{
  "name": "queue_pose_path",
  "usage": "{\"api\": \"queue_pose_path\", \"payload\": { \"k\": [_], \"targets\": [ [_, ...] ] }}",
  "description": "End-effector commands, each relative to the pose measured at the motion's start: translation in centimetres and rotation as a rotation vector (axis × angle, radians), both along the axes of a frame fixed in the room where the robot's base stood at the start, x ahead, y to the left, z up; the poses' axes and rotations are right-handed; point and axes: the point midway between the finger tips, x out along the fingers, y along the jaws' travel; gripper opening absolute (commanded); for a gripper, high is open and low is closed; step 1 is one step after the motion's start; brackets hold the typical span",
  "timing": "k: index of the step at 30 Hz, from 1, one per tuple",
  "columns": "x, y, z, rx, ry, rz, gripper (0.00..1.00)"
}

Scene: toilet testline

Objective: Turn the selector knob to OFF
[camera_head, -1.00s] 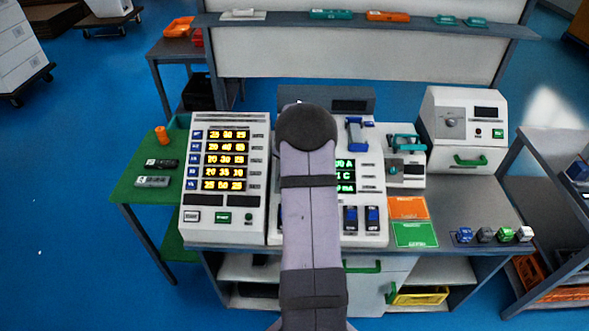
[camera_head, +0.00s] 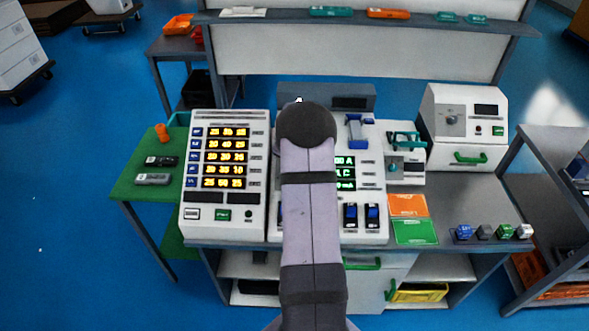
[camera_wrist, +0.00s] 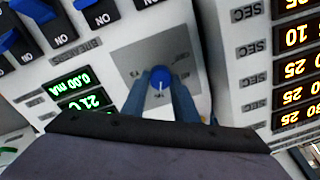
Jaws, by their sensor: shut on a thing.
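The selector knob (camera_wrist: 160,80) is a blue round knob with a white pointer line, on a grey plate (camera_wrist: 128,55) of the white panel in the wrist view. The plate has small labels around the knob, too small to read. The pointer line runs toward the bottom of the wrist picture. My gripper (camera_wrist: 160,92) has its two blue-grey fingers on either side of the knob, shut on it. In the head view my arm covers the knob and the gripper.
Beside the knob are green displays (camera_wrist: 85,92) and blue ON switches (camera_wrist: 95,5). A timer panel (camera_head: 225,160) with orange digits stands to the left. A white box with a dial (camera_head: 465,125) stands at the back right. Orange and green cards (camera_head: 412,218) lie on the bench.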

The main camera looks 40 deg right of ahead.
Motion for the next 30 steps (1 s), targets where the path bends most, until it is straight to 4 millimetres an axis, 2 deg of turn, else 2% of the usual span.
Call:
{"api": "queue_pose_path", "payload": {
  "k": [11, 30],
  "targets": [
    [0.12, -0.02, -0.18, -0.069, 0.068, 0.209, 0.04],
    [0.31, 0.03, -0.05, -0.252, 0.248, 0.758, 0.04]
  ]
}}
